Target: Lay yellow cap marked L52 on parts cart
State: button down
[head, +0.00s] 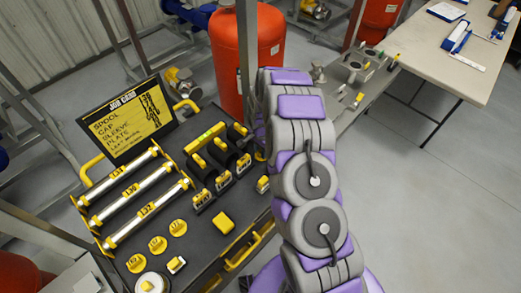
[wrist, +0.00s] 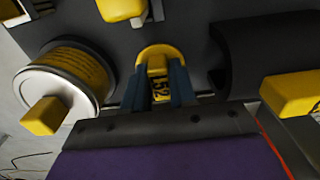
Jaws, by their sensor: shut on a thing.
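In the wrist view my gripper (wrist: 163,88) is shut on a yellow cap (wrist: 155,55) with a rounded edge and a raised block that reads "52"; any letter before it is not clear. A dark surface lies below it; I cannot tell whether the cap touches it. In the head view the dark-topped cart (head: 205,130) with yellow handles stands left of my arm. Three other round yellow caps (head: 157,244) lie near the cart's front.
A silver spool (wrist: 70,80) and a black sleeve (wrist: 255,50) flank my gripper. The cart also bears yellow-ended rods (head: 130,190), several black sleeves (head: 215,155) and a job card (head: 128,120). A red tank (head: 258,50) stands behind; a table (head: 440,60) is at right.

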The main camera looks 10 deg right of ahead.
jog(key=c, duration=0.8)
grip_release()
jog(key=shift+c, duration=0.6)
jog(key=shift+c, duration=0.8)
jog(key=shift+r, duration=0.15)
jog(key=shift+r+p, duration=1.2)
jog(key=shift+r, duration=2.65)
